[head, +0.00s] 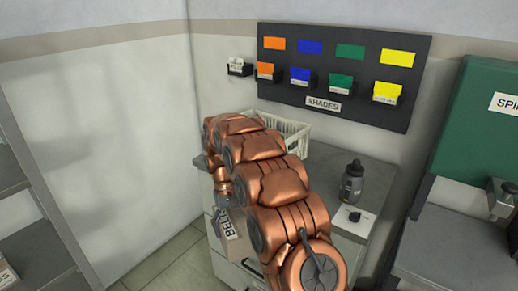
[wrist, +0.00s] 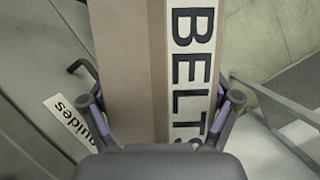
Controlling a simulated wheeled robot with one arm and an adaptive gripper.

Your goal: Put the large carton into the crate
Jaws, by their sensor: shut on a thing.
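The large carton is a brown box with a white label reading "BELTS". It fills the middle of the wrist view (wrist: 135,70), and a part of it shows below my arm in the head view (head: 232,224). My gripper (wrist: 160,120) is shut on the carton, with one finger on each side of it. In the head view my arm hides most of the gripper and part of the carton. The crate (head: 294,132) is a pale slatted box on top of the grey cabinet, behind my arm. The carton is in front of the cabinet, apart from the crate.
A dark bottle (head: 352,182) and a white card with a black knob (head: 353,219) stand on the cabinet top (head: 375,185), right of my arm. A dark board with coloured bins (head: 340,75) hangs above. Shelves (head: 30,180) stand left, a green machine (head: 480,130) right.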

